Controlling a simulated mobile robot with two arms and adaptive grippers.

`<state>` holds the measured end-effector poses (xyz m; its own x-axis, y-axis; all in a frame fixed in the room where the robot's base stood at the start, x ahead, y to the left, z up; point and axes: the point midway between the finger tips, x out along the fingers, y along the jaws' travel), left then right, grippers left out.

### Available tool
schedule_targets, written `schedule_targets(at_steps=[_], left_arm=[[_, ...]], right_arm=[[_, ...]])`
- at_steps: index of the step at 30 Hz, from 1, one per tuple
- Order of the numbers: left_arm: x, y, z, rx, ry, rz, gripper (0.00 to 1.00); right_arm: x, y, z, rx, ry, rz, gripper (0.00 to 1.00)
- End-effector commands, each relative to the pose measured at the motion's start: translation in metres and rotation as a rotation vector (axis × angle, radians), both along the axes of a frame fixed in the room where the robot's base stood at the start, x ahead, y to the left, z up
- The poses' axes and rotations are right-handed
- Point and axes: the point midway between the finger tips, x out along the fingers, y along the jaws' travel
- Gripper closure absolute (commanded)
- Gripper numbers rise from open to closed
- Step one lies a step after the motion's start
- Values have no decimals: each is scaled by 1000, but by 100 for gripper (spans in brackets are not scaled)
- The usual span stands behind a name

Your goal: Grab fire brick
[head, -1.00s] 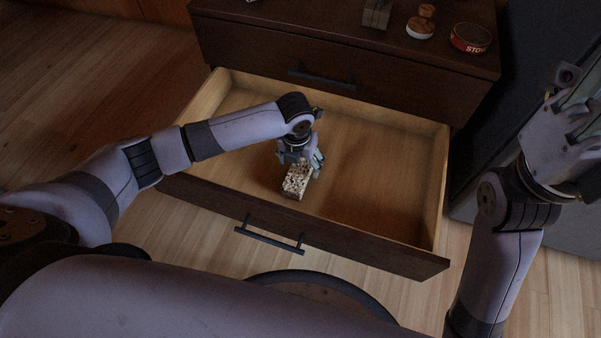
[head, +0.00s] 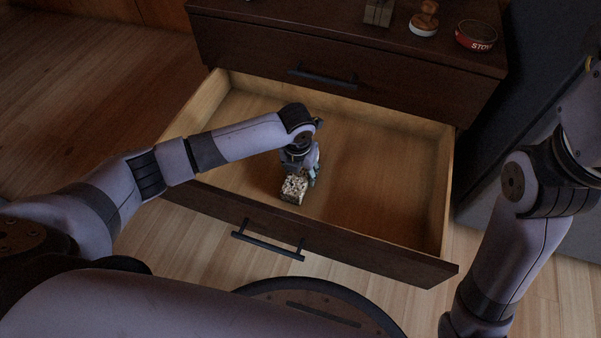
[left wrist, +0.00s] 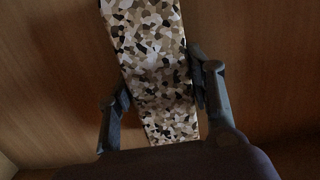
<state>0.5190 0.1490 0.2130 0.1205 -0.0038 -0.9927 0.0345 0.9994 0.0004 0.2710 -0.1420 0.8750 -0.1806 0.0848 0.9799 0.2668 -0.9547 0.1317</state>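The fire brick (head: 293,188) is a small block with a white, tan and black speckled face. It is inside the open drawer (head: 385,185), near its front wall. My left gripper (head: 303,174) reaches down to it from above. In the left wrist view the brick (left wrist: 150,50) runs between the two fingers (left wrist: 160,95), whose pads appear to press on its opposite sides. The brick's underside is hidden, so I cannot tell whether it touches the drawer floor. My right arm stands at the right, with its gripper outside the picture.
The rest of the drawer is empty. On the dark cabinet top stand a grey block (head: 378,12), a wooden-handled stamp-like item (head: 424,20) and a red round tin (head: 476,37). A dark grey upright surface (head: 520,110) flanks the cabinet's right side.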

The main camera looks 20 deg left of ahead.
Motion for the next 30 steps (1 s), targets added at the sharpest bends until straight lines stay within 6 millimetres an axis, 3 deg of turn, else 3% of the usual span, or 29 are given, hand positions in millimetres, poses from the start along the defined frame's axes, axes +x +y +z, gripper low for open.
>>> schedule_targets(at_steps=[20,30], left_arm=[[0,0,0,1,0,0,99],[1,0,3,0,-3,0,100]], right_arm=[[0,0,0,0,-1,0,60],[0,0,1,0,-1,0,60]])
